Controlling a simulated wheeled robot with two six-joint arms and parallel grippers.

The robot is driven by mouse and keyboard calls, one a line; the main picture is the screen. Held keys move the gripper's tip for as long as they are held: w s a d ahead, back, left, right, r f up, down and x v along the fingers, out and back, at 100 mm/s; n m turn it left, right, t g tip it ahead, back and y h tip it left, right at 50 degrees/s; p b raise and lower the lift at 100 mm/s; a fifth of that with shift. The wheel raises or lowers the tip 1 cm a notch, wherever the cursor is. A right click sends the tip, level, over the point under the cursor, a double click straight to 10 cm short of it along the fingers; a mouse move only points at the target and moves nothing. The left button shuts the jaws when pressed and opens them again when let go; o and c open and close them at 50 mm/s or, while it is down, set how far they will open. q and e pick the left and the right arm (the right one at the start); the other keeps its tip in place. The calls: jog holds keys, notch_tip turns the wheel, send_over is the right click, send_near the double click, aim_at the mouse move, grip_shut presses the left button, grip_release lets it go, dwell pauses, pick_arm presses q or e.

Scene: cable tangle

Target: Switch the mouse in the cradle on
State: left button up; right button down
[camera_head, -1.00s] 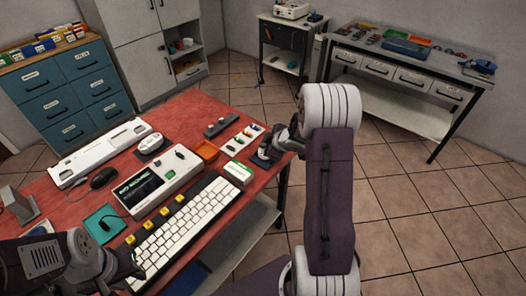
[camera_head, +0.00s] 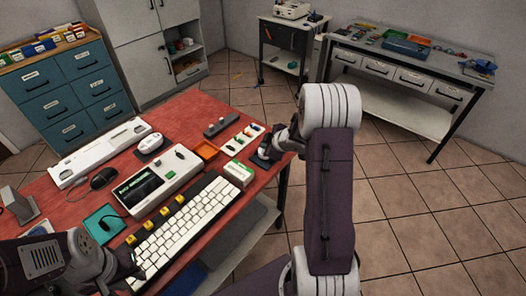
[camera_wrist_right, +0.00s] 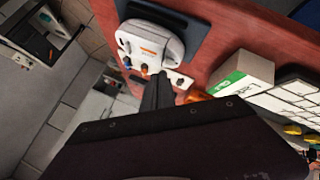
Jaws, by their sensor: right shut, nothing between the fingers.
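In the right wrist view a white rounded mouse-like body (camera_wrist_right: 150,44) with an orange marking sits in a dark holder (camera_wrist_right: 186,16) on the red table. A small orange-brown piece (camera_wrist_right: 144,70) shows at its near edge. In the head view my right gripper (camera_head: 268,152) is over this spot at the table's right edge and hides most of it. Its dark fingers (camera_wrist_right: 158,88) are shut and empty, with tips close to the body's near edge; contact cannot be told. My left gripper (camera_head: 130,268) is low at the left, by the keyboard; its jaw opening is unclear.
A white box with a green label (camera_head: 238,172) stands left of my right gripper. A keyboard (camera_head: 190,222), a device with a dark screen (camera_head: 155,180), another white mouse (camera_head: 150,144) and a dark mouse (camera_head: 103,178) lie on the red table (camera_head: 190,108). Floor is free on the right.

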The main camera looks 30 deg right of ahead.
pick_arm(q)
jog(key=shift+f, duration=0.25)
pick_arm(e)
jog(key=shift+f, duration=0.4)
